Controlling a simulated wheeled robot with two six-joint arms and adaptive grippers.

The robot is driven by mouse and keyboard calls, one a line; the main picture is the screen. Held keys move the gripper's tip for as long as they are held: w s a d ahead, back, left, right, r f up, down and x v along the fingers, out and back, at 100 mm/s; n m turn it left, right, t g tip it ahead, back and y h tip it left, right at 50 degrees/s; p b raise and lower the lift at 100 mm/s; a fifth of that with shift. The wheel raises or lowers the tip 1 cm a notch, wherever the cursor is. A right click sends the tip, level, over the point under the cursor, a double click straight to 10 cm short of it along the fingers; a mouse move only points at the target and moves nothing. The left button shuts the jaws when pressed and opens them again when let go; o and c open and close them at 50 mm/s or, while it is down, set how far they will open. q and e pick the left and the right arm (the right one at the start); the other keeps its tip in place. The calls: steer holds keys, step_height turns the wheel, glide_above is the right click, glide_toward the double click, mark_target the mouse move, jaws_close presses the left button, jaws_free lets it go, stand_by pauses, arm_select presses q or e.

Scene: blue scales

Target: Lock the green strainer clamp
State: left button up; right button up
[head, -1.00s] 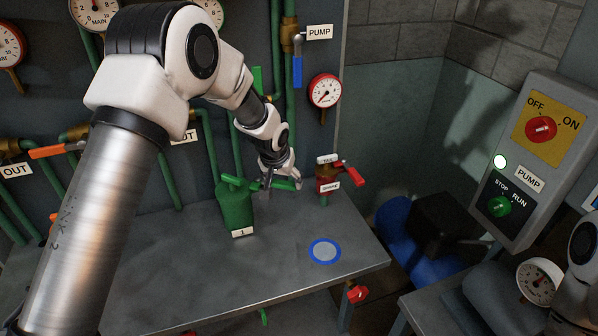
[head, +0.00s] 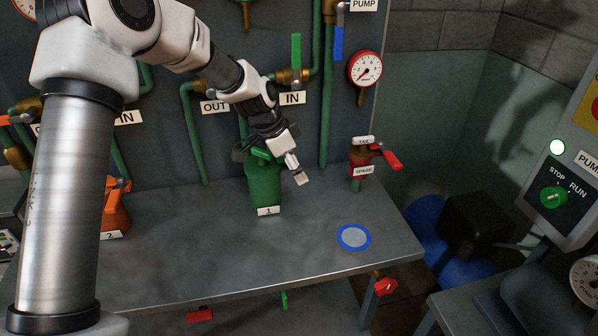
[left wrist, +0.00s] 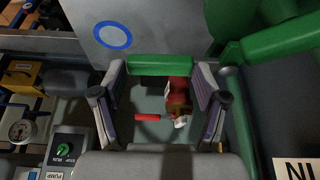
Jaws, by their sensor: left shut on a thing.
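The green strainer (head: 264,190) stands upright on the grey bench, with a tag marked 1 at its foot. My left gripper (head: 288,168) is at the strainer's top right. In the left wrist view, its two fingers are shut on a green bar, the clamp handle (left wrist: 160,65), which spans between the fingertips. In the head view the gripper mostly hides the handle; a green piece of the clamp (head: 264,154) shows at the strainer's top. I cannot tell how far the clamp is turned. My right gripper is not in view.
A red spare valve (head: 358,178) with a red lever stands right of the strainer. A blue ring (head: 353,237) lies on the bench (head: 200,250). An orange strainer (head: 115,210) tagged 2 stands left. Green pipes and valves line the wall behind. The bench front is mostly clear.

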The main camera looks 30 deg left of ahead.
arm_select(q)
steer(key=shift+s+a+f+m+g, duration=0.2)
steer(key=shift+s+f+m+g, duration=0.15)
steer(key=shift+s+m, duration=0.2)
steer(key=o, duration=1.7)
steer(key=shift+w, duration=0.3)
steer(key=shift+r, duration=0.15)
steer(key=v, duration=1.2)
steer(key=shift+a, duration=0.3)
